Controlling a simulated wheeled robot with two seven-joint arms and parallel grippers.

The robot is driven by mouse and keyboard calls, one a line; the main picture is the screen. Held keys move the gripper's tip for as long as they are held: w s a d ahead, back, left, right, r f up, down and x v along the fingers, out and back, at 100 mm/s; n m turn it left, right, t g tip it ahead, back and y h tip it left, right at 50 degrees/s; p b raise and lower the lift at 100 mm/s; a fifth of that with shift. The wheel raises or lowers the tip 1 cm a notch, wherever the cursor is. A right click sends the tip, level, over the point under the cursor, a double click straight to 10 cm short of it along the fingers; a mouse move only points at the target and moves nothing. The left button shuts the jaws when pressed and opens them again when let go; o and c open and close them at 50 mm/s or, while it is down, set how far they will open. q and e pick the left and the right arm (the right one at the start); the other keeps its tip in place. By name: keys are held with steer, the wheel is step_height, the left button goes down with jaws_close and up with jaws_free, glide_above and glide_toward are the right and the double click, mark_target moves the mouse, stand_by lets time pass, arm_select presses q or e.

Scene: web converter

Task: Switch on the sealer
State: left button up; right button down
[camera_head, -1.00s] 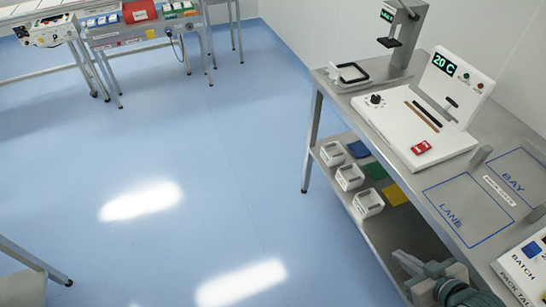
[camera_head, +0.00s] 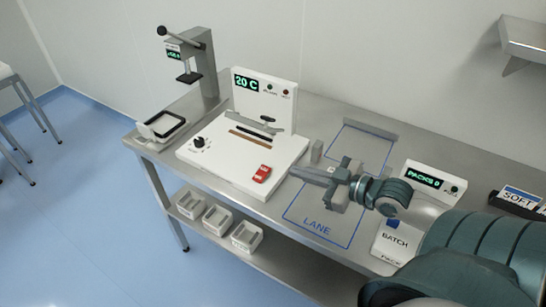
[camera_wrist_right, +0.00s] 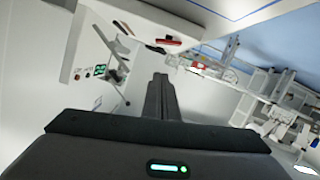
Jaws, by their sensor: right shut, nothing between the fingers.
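The sealer (camera_head: 225,160) is a white box on the steel bench, with an upright back panel whose display reads 20 C. A red rocker switch (camera_head: 262,174) sits on its front right corner, and a black knob (camera_head: 199,142) on its left. The sealer also shows upside down in the right wrist view (camera_wrist_right: 88,45), with the red switch (camera_wrist_right: 169,42) just beyond the fingertips. My right gripper (camera_head: 296,172) is shut and empty, pointing left towards the red switch, a short gap to its right. In the right wrist view its fingers (camera_wrist_right: 160,80) are together. My left gripper is not in view.
A press (camera_head: 190,65) and a small tray with a black frame (camera_head: 160,130) stand left of the sealer. A small grey post (camera_head: 316,152) stands close to my right gripper. The LANE outline (camera_head: 317,226) lies beneath it. A PACKS display box (camera_head: 432,181) is on the right.

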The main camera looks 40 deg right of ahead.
steer(key=shift+r, duration=0.45)
steer(key=shift+w+f, duration=0.1)
steer(key=shift+w, duration=0.05)
steer(key=p, duration=0.4)
glide_above(262, 174)
steer(key=s+d, duration=0.1)
steer(key=s, duration=0.1)
step_height(262, 174, down, 2)
steer(key=shift+s+d+f, duration=0.1)
steer(key=f, duration=0.2)
steer(key=shift+d+f, duration=0.45)
steer(key=shift+f, duration=0.55)
